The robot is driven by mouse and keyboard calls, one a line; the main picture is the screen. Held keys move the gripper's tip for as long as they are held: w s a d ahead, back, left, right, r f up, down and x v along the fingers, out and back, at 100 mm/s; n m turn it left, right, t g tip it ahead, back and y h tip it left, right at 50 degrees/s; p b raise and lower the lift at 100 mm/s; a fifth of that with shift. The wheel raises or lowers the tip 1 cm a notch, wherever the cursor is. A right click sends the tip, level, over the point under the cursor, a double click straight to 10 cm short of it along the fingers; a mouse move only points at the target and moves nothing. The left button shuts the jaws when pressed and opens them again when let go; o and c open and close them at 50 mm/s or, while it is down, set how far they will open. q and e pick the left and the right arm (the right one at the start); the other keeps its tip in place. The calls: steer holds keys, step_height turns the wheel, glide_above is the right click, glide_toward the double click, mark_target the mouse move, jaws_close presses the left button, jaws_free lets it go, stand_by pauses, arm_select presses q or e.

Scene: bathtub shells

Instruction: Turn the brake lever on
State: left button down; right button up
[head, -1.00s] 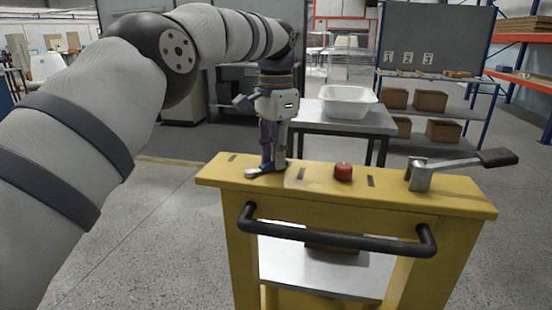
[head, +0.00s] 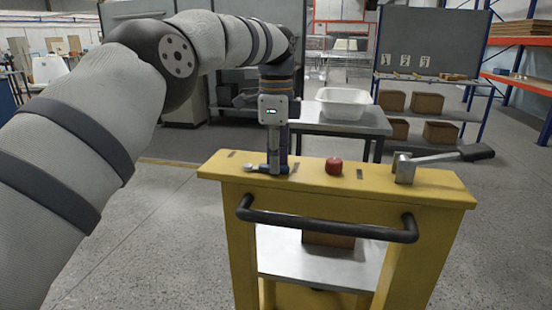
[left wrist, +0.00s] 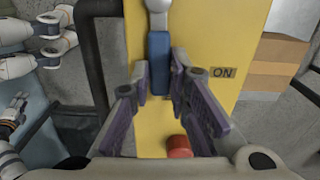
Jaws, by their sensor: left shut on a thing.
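The brake lever has a silver pivot end (head: 250,168) on the left of the yellow cart top (head: 310,170). In the left wrist view its blue handle (left wrist: 159,62) points from the silver end toward the red button (left wrist: 179,146). My left gripper (head: 277,168) points down at the cart top. In the left wrist view its fingers (left wrist: 164,72) are on both sides of the blue handle, shut on it. An "ON" label (left wrist: 222,72) lies to the right of the handle there. Another label is partly hidden by the fingers. My right gripper is not in view.
A red button (head: 334,167) stands near the middle of the cart top. A second lever with a black grip (head: 476,152) sticks out at its right end. A dark handle bar (head: 325,229) crosses the cart front. A table with a white tub (head: 342,103) stands behind.

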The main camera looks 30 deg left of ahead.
arm_select(q)
steer(key=shift+r+m, duration=0.2)
steer(key=shift+m, duration=0.2)
steer(key=c, duration=1.6)
jaws_free()
steer(key=shift+o, duration=0.4)
steer(key=shift+f, duration=0.2)
